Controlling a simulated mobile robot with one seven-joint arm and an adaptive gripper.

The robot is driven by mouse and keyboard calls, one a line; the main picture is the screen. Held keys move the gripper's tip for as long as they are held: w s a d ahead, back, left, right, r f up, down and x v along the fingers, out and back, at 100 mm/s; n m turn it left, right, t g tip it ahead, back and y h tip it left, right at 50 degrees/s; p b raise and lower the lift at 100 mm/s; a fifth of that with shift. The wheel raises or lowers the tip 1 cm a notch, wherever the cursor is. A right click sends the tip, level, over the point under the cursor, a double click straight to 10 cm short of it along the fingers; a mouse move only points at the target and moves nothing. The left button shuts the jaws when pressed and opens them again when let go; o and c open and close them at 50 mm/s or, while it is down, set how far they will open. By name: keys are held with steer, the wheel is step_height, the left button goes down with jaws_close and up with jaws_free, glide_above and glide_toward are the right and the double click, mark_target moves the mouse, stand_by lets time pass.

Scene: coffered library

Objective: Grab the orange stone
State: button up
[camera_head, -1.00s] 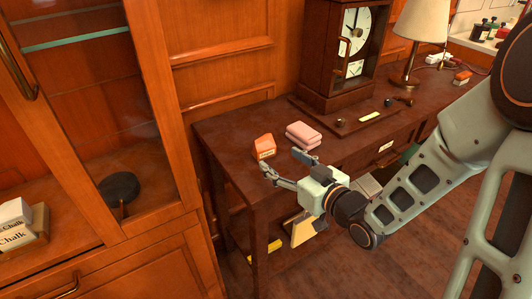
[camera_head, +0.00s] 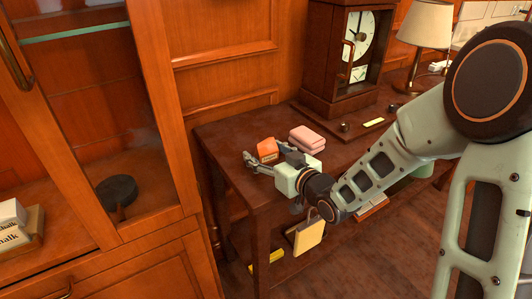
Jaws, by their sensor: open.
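The orange stone (camera_head: 267,148) is a small block with a pale lower edge, on the left part of the dark wooden table (camera_head: 228,143). My gripper (camera_head: 264,154) is open, low over the table at the stone's near side. One finger reaches to the left of the stone and the other shows at its right. The stone appears between or just ahead of the fingers; whether they touch it I cannot tell. The gripper partly hides the tabletop around the stone's near side.
Stacked pink blocks (camera_head: 307,138) lie close to the right of the stone. A wooden clock (camera_head: 334,84) and a lamp (camera_head: 426,27) stand farther right. A glass-fronted cabinet (camera_head: 168,158) is at the left. The tabletop left of the stone is clear.

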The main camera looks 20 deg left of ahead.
steer(key=shift+c, duration=0.7)
steer(key=c, duration=1.3)
steer(key=shift+c, duration=0.4)
steer(key=shift+r, duration=0.1)
